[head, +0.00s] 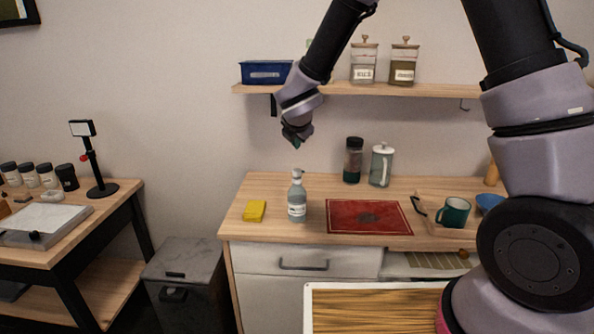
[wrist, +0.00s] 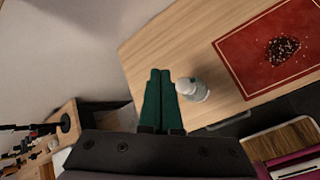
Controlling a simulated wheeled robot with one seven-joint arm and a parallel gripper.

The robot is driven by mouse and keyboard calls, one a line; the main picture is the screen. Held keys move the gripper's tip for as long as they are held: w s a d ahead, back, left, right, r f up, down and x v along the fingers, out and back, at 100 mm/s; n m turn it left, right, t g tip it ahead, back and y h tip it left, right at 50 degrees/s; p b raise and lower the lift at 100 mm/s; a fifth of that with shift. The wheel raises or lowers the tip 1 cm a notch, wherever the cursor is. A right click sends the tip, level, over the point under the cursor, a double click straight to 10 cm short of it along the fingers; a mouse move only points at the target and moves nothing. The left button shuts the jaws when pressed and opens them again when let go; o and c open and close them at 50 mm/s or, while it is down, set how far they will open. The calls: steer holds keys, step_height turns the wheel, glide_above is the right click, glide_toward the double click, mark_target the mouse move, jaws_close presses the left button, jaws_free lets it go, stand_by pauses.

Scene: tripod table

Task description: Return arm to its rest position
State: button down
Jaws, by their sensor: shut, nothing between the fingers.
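My gripper (head: 297,139) hangs in the air above the wooden counter (head: 286,197), higher than the spray-type bottle (head: 297,200) and apart from it. In the wrist view my gripper's green fingers (wrist: 158,100) lie side by side, shut with nothing between them. The bottle (wrist: 193,90) shows just right of the fingertips there. My arm reaches in from the right of the head view, bent high, with its forearm slanting down to the left.
The counter holds a yellow sponge (head: 254,211), a red mat (head: 368,216) with dark crumbs, a dark jar (head: 353,160), a pale canister (head: 381,165) and a green mug (head: 453,213). A shelf (head: 440,90) with jars and a blue bin (head: 265,73) runs behind my forearm.

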steer(key=s+d+r+m+g+h, duration=0.1)
steer(key=s+d+r+m, duration=0.1)
steer(key=d+r+m, duration=0.45)
steer(key=s+d+r+m+h, duration=0.2)
steer(key=d+r+m, duration=0.15)
steer(key=d, duration=0.55)
steer(key=s+d+r+m+g+h, duration=0.1)
steer(key=s+d+r+m, duration=0.25)
steer(key=d+m, duration=0.35)
steer(key=s+d+r+m+y, duration=0.2)
steer(key=s+r+m, duration=0.2)
steer(key=s+m, duration=0.3)
steer(key=s+d+r+m+y, duration=0.2)
steer(key=s+r+m+y, duration=0.1)
steer(key=s+m, duration=0.5)
steer(key=s, duration=0.3)
steer(key=shift+s+d+r, duration=0.15)
steer(key=shift+d+r, duration=0.2)
